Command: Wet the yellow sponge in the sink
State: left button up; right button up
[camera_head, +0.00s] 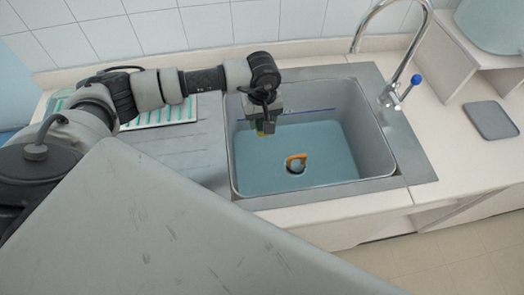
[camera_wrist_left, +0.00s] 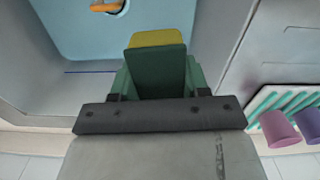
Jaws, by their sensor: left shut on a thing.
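The sink (camera_head: 372,118) holds blue water (camera_head: 325,140). My left gripper (camera_head: 266,122) points down inside the left part of the sink. It is shut on the yellow sponge (camera_head: 261,133), which is mostly hidden by the gripper in the head view. In the left wrist view the yellow end of the sponge (camera_wrist_left: 157,38) shows beyond the green fingers (camera_wrist_left: 157,75). I cannot tell whether the sponge touches the water. My right gripper is not in view.
An orange object (camera_head: 296,163) is in the middle of the sink. The faucet (camera_head: 405,60), with a blue-tipped lever, stands at the right rear. A striped rack (camera_head: 170,114) is left of the sink; pink (camera_wrist_left: 278,128) and purple (camera_wrist_left: 310,123) cups show there. A grey mat (camera_head: 491,120) lies right.

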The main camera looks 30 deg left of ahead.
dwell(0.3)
pick_arm(q)
jog(key=shift+r+p, duration=0.85)
jog(key=shift+r, duration=1.2)
